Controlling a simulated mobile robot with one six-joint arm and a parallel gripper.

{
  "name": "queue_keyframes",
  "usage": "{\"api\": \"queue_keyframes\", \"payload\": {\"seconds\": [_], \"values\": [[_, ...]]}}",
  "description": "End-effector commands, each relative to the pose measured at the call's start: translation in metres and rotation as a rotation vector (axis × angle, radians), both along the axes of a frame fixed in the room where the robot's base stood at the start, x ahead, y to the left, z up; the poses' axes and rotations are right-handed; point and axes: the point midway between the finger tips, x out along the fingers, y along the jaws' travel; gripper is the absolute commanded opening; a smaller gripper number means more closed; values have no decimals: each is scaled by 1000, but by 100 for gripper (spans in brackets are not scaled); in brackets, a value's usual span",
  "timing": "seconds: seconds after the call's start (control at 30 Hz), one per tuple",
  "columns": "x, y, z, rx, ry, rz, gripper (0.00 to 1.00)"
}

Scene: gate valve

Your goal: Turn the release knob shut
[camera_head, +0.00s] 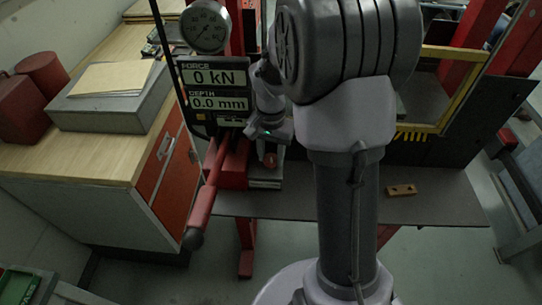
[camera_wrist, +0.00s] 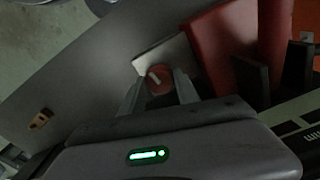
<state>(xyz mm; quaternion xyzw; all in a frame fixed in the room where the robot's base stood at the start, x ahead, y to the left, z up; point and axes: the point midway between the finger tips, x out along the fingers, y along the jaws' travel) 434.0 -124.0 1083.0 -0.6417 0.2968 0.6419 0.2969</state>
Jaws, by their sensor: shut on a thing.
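The release knob (camera_wrist: 159,80) is a round red knob with a pale bar across its face, set slantwise in the wrist view. It sits in front of a light metal block (camera_wrist: 168,53). My gripper (camera_wrist: 160,89) has one finger on each side of the knob and is shut on it. In the head view the knob (camera_head: 270,160) shows as a small reddish spot below my gripper (camera_head: 268,150), next to the red pump body (camera_head: 230,165). My arm covers part of the press in that view.
A red pump handle (camera_head: 204,200) slants down at the left of the knob. A display (camera_head: 215,90) reads 0 kN and 0.0 mm, under a round gauge (camera_head: 206,27). A small tan block (camera_head: 401,190) lies on the grey shelf (camera_head: 440,205). A wooden workbench (camera_head: 75,150) stands left.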

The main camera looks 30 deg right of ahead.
Motion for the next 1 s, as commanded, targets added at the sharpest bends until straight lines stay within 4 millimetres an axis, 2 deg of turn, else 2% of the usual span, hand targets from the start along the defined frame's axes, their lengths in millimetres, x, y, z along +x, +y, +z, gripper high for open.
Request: {"api": "queue_keyframes", "payload": {"seconds": [0.4, 0.97, 1.0], "values": [[0, 0, 0, -1, -1, -186, 0], [0, 0, 0, 0, 0, -216, 0], [0, 0, 0, 0, 0, -216, 46]]}}
